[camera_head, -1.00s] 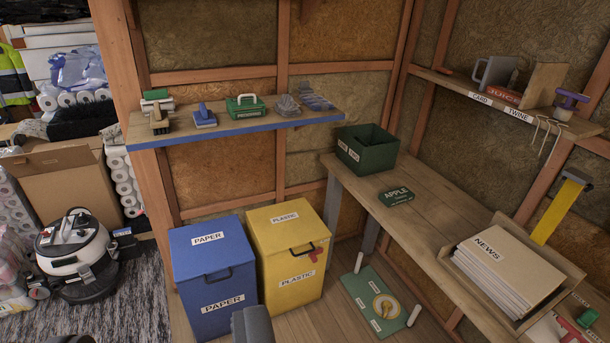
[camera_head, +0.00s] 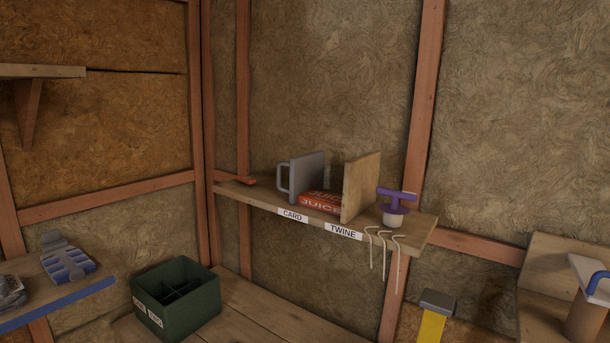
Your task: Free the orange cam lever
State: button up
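A small orange-brown piece (camera_head: 236,178) lies at the left end of the wall shelf (camera_head: 262,197), close to the corner post. It may be the orange cam lever, but it is too small to be sure. To its right a grey panel with a handle (camera_head: 305,174) stands upright. A red juice carton (camera_head: 320,202) lies flat between this panel and an upright wooden board (camera_head: 361,187). My gripper is not in this view.
A purple-handled thing (camera_head: 394,200) stands near the shelf's right end, with twine (camera_head: 383,243) hanging over the edge. A green divided box (camera_head: 176,297) sits on the bench below. A blue-edged shelf (camera_head: 60,301) is at lower left.

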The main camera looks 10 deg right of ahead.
aim_at(245, 179)
jog(key=u, duration=0.15)
jog(key=k, duration=0.85)
jog(key=z, duration=0.15)
jog(key=i, duration=1.05)
jog(key=u, duration=0.4)
jog(key=i, duration=1.7)
jog(key=z, duration=0.65)
